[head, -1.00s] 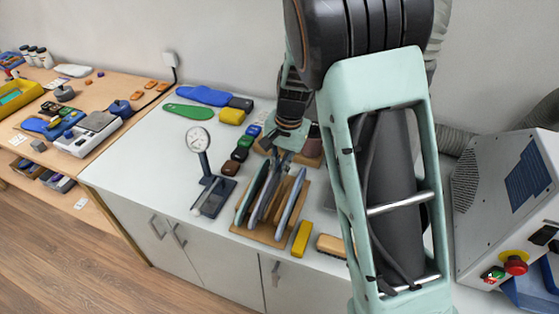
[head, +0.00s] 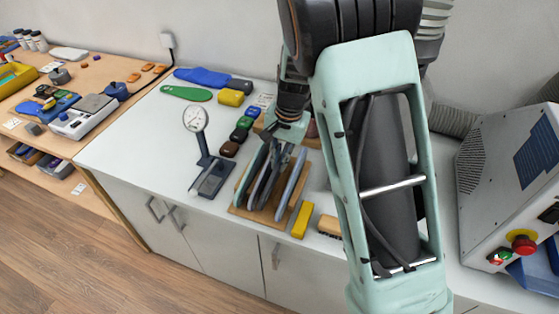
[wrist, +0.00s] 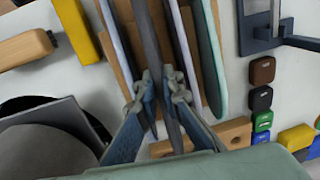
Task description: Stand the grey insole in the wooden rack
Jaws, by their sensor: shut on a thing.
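The wooden rack (head: 263,213) stands on the white worktop, with several insoles upright in it. My gripper (wrist: 162,92) is above the rack, pointing down, shut on the grey insole (wrist: 149,35), which shows as a thin dark edge between the fingers. In the head view my gripper (head: 281,150) partly hides the held insole. The held insole is roughly upright among the others, with a light blue insole (head: 291,184) on the right and a green-grey one (head: 249,172) on the left. Whether its lower edge rests in a slot is hidden.
A dial gauge on a stand (head: 209,175) is left of the rack. A yellow block (head: 302,220) and a wooden brush (head: 329,226) lie right of it. Small coloured blocks (head: 237,135) line up behind. A machine with a red button (head: 522,244) stands far right.

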